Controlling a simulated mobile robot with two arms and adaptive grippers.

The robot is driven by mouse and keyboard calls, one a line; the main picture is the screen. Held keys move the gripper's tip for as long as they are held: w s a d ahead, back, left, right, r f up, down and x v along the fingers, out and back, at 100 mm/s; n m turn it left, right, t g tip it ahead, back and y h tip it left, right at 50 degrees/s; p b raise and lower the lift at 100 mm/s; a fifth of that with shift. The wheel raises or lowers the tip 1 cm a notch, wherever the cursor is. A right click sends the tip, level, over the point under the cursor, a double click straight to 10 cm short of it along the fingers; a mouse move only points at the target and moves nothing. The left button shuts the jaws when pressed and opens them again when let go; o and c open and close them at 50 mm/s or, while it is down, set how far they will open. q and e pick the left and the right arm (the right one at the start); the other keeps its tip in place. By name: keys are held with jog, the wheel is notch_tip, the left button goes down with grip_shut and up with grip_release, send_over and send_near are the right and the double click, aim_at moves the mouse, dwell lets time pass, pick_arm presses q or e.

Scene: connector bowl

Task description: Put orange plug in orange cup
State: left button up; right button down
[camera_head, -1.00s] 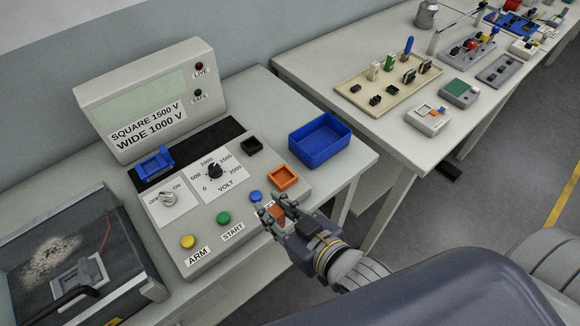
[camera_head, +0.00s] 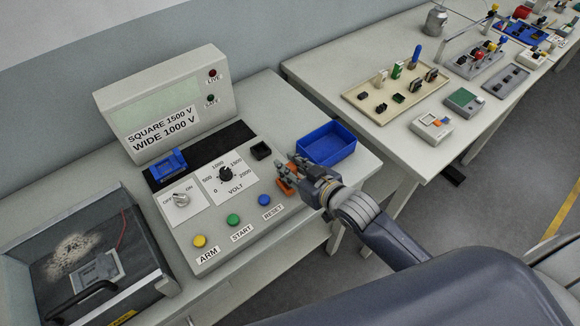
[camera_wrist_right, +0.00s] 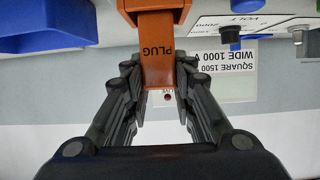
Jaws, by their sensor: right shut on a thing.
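The orange plug (camera_wrist_right: 160,62), marked PLUG, is between the fingers of my right gripper (camera_wrist_right: 160,88) in the right wrist view. My right gripper also shows in the head view (camera_head: 287,168), shut on the plug over the right side of the control panel. The orange cup (camera_head: 284,188) is at the panel's right edge, partly hidden under the fingers. A wider orange edge, likely the cup's, meets the plug's far end in the wrist view. I cannot tell whether the plug is inside it. My left gripper is not in view.
A black square cup (camera_head: 260,150) and a blue bin (camera_head: 328,146) are close to the right gripper. The panel carries a volt dial (camera_head: 225,174) and yellow, green and blue buttons. A blue holder (camera_head: 167,164) is at the back left. A beige board (camera_head: 385,118) is on the other table.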

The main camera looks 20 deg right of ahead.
jog(key=shift+f, duration=0.55)
jog(key=c, duration=1.3)
grip_release()
jog(key=shift+f, duration=0.15)
jog(key=shift+c, duration=0.2)
jog(key=b+v, duration=0.2)
jog(key=v, duration=1)
